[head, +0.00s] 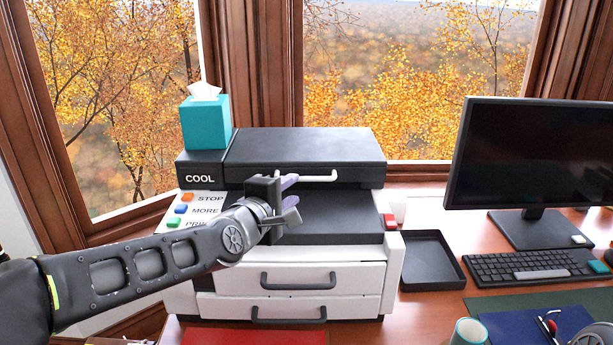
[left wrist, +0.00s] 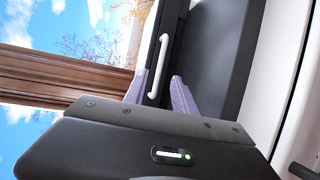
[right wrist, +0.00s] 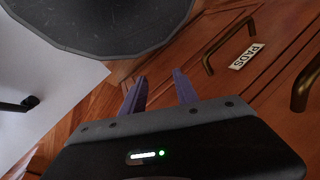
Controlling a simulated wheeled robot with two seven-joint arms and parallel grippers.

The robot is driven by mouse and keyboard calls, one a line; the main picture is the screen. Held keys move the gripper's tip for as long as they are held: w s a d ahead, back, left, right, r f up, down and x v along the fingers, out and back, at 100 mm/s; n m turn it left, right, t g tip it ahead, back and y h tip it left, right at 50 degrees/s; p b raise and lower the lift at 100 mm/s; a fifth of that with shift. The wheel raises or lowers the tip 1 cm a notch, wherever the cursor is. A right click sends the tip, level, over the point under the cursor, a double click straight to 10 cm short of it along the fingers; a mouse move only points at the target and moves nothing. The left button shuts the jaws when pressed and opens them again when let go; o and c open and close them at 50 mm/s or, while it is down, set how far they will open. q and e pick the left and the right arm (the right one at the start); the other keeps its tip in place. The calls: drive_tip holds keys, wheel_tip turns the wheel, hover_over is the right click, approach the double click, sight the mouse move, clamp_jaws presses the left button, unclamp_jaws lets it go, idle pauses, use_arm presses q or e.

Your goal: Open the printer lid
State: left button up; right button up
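The printer (head: 290,230) stands on the desk, white below, with a dark lid (head: 300,150) lying closed on top. A white bar handle (head: 318,178) runs along the lid's front edge. My left gripper (head: 292,194) is in front of the lid, just below and left of the handle. In the left wrist view its purple fingers (left wrist: 158,88) are apart, and one end of the white handle (left wrist: 163,62) appears between them; I cannot tell whether they touch. My right gripper (right wrist: 161,88) is open and empty, away from the printer.
A black tray (head: 432,262), monitor (head: 530,155) and keyboard (head: 525,268) are to the right. Wooden drawers with brass handles (right wrist: 228,45) and a dark rounded object (right wrist: 100,20) are near my right gripper.

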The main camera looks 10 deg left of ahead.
sight(306, 180)
use_arm(q)
drive_tip(key=shift+p+x, duration=0.35)
drive_tip(key=shift+x, duration=3.6)
drive_tip(key=shift+c, duration=0.3)
clamp_jaws()
